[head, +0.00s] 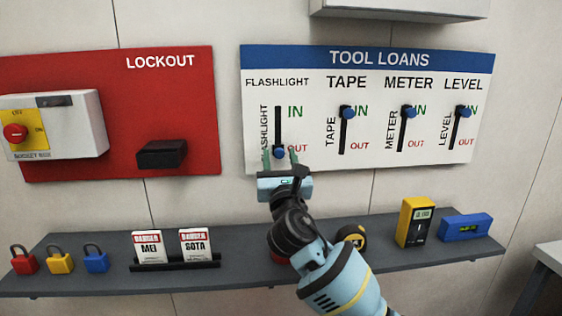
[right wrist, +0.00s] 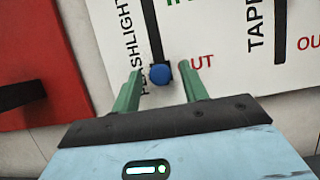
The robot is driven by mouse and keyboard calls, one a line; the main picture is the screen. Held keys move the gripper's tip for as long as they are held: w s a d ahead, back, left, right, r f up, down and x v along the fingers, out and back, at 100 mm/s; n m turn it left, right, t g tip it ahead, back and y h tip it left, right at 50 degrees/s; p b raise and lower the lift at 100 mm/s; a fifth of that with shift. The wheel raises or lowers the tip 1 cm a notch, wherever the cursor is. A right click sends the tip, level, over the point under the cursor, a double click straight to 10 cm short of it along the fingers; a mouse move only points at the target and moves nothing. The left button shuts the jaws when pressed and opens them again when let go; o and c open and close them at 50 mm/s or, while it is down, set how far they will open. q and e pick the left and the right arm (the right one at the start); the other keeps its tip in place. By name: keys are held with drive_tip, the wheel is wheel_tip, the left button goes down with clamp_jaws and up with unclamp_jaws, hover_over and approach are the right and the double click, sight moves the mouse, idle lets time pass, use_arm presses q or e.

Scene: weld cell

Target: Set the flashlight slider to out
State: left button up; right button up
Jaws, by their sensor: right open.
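The tool loans board (head: 370,58) hangs on the wall with a slider in each of several columns. The flashlight slider knob (head: 280,153) is blue and sits at the bottom of its black slot (head: 278,122), beside the red OUT label. In the right wrist view the same blue knob (right wrist: 160,74) lies at the lower end of the slot. My right gripper (head: 280,157) is open, with its green fingers on either side of the knob. The right wrist view shows a gap between the knob and each finger (right wrist: 158,86). My left gripper is not in view.
The tape knob (head: 347,112), meter knob (head: 408,111) and level knob (head: 463,112) sit at IN. A red lockout board (head: 190,90) is at left. A grey shelf (head: 240,262) below holds padlocks, danger tags (head: 147,247), a yellow meter (head: 416,222) and a blue level (head: 465,227).

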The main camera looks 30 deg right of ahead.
sight(278, 128)
wheel_tip(278, 128, up, 4)
drive_tip(key=shift+r+p, duration=0.1)
drive_tip(key=shift+p, duration=0.35)
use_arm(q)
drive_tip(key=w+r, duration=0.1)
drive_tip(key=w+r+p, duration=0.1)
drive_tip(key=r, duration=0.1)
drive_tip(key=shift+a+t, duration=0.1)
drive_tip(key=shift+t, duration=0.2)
use_arm(e)
drive_tip(key=s+a, duration=0.4)
drive_tip(key=s, duration=0.3)
drive_tip(key=s+a, duration=0.3)
drive_tip(key=s, duration=0.4)
drive_tip(key=shift+a+r, duration=0.35)
drive_tip(key=shift+a, duration=0.05)
